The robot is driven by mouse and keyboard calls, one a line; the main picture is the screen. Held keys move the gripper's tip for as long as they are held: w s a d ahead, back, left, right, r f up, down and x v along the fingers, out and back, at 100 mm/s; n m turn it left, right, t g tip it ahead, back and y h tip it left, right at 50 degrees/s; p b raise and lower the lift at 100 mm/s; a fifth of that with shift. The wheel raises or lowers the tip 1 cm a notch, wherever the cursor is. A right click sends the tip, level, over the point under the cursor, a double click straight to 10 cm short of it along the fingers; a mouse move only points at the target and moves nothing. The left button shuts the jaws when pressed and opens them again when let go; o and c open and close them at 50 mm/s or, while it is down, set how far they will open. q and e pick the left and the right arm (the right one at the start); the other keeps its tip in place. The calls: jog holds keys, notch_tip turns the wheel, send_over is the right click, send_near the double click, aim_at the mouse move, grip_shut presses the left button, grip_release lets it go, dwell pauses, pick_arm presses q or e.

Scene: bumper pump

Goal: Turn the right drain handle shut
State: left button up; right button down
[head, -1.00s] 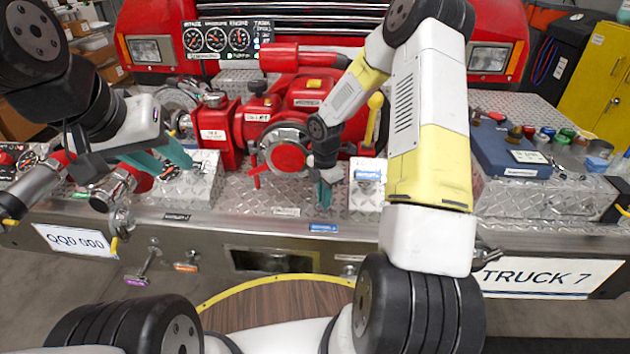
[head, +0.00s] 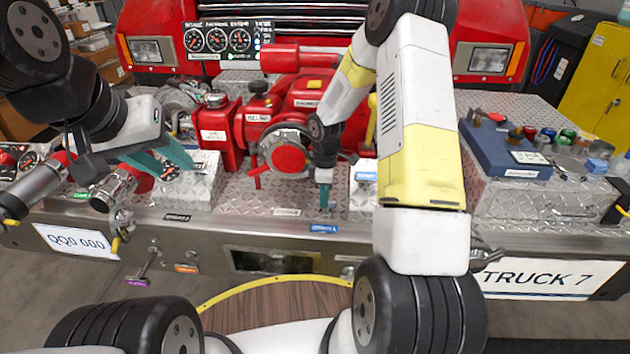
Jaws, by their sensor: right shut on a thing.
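My right gripper (head: 324,197) points down at the front of the diamond-plate deck, just right of the red pump's round front cap (head: 288,158). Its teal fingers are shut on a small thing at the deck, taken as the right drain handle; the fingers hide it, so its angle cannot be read. A blue label (head: 323,228) sits on the bumper edge just below.
A pull handle with a purple tag (head: 146,262) hangs below the bumper. A blue case (head: 505,148) stands on the right deck.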

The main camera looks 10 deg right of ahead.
jog(key=shift+a, duration=0.1)
dwell(0.4)
jog(key=c, duration=1.5)
grip_release()
